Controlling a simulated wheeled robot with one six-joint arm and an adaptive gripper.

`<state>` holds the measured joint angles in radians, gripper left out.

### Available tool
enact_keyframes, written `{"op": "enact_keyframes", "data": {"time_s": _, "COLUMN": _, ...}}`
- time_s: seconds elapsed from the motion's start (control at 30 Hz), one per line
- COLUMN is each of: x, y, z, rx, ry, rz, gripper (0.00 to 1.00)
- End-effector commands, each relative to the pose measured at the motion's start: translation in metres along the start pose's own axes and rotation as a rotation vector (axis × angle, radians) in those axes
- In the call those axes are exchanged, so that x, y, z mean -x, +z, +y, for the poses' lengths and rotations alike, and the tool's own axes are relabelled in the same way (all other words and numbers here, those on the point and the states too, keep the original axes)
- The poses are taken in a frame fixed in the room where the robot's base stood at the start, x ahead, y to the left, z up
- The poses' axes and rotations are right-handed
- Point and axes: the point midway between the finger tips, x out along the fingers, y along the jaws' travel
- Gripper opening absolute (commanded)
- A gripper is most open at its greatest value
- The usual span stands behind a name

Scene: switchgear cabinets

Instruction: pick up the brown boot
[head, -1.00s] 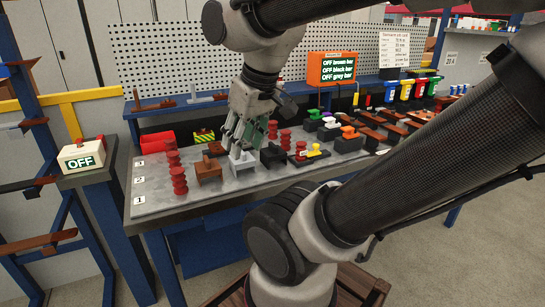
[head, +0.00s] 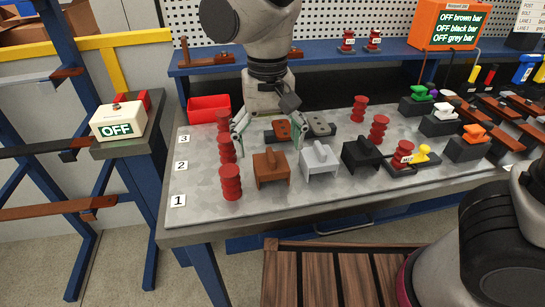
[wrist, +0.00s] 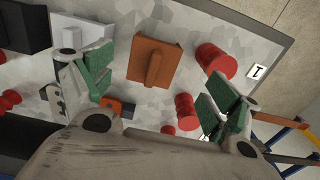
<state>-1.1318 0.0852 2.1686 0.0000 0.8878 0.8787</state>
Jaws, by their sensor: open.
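The brown boot (head: 271,167) is a brown block with a raised grip on top. It stands on the grey bench top, left of a light grey boot (head: 319,160) and a black boot (head: 360,154). In the wrist view the brown boot (wrist: 153,62) shows whole, beyond and roughly between the fingers. My gripper (head: 267,128) is open and empty, with green pads on its fingers. In the head view it hangs just behind the brown boot, pointing down. In the wrist view my gripper (wrist: 160,95) appears apart from the boot.
Red ribbed insulators (head: 230,183) stand in a column left of the boot, close to a finger. A brown flat block (head: 283,130) lies behind it. A red bin (head: 208,108) sits at the back left. The bench top in front of the boot is clear.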

Motion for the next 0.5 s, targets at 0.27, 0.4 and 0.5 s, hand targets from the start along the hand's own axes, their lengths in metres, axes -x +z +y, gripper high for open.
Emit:
{"op": "enact_keyframes", "data": {"time_s": 0.27, "x": -0.036, "y": -0.003, "z": 0.006, "rx": -0.001, "ry": 0.004, "rz": -0.003, "gripper": 0.89}}
{"op": "enact_keyframes", "data": {"time_s": 0.4, "x": -0.058, "y": -0.006, "z": 0.009, "rx": 0.000, "ry": 0.003, "rz": -0.003, "gripper": 0.89}}
{"op": "enact_keyframes", "data": {"time_s": 0.5, "x": -0.069, "y": -0.006, "z": 0.009, "rx": 0.000, "ry": 0.003, "rz": -0.002, "gripper": 0.89}}
